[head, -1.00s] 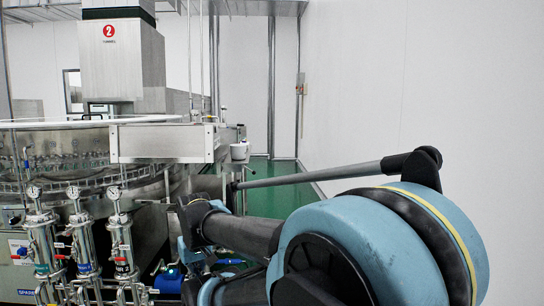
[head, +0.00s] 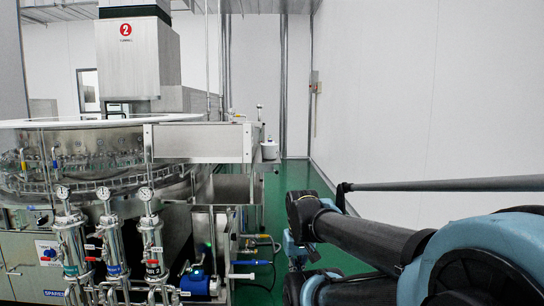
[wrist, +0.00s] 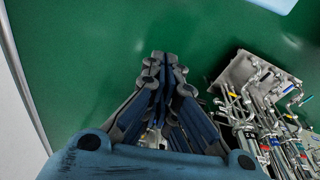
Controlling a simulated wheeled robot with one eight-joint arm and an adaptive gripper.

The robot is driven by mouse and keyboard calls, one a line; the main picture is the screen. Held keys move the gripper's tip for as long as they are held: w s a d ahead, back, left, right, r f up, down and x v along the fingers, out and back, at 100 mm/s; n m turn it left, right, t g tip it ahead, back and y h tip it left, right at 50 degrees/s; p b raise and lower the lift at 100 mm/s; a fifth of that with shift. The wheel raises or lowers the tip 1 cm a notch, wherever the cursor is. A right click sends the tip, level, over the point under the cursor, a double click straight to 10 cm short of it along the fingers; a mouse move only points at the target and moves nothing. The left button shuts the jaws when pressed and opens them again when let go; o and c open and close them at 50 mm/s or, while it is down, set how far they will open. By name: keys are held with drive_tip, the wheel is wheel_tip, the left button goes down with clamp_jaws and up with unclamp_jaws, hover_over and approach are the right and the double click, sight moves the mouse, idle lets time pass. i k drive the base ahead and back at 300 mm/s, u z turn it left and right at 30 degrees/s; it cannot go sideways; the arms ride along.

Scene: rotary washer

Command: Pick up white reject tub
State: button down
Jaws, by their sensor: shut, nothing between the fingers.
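A small white tub-like container (head: 269,149) sits at the right end of the steel trough in the head view; I take it to be the white reject tub. It is small here, and its inside is not visible. I cannot make it out in the wrist view. My gripper (wrist: 163,58) shows in the wrist view with its fingers together and nothing between them. It points over the green floor, apart from any object. In the head view I cannot clearly make out the fingers.
The rotary washer (head: 85,160) fills the left, with the steel trough (head: 200,144) reaching right. Upright pipes with gauges (head: 110,240) and a blue pump (head: 195,282) stand in front. A white wall (head: 420,90) closes the right side. Green floor (head: 270,190) is open between.

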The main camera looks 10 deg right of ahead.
sight(269, 151)
drive_tip(key=z, duration=1.1)
drive_tip(key=k, duration=1)
drive_tip(key=u, duration=0.85)
drive_tip(key=i, duration=1)
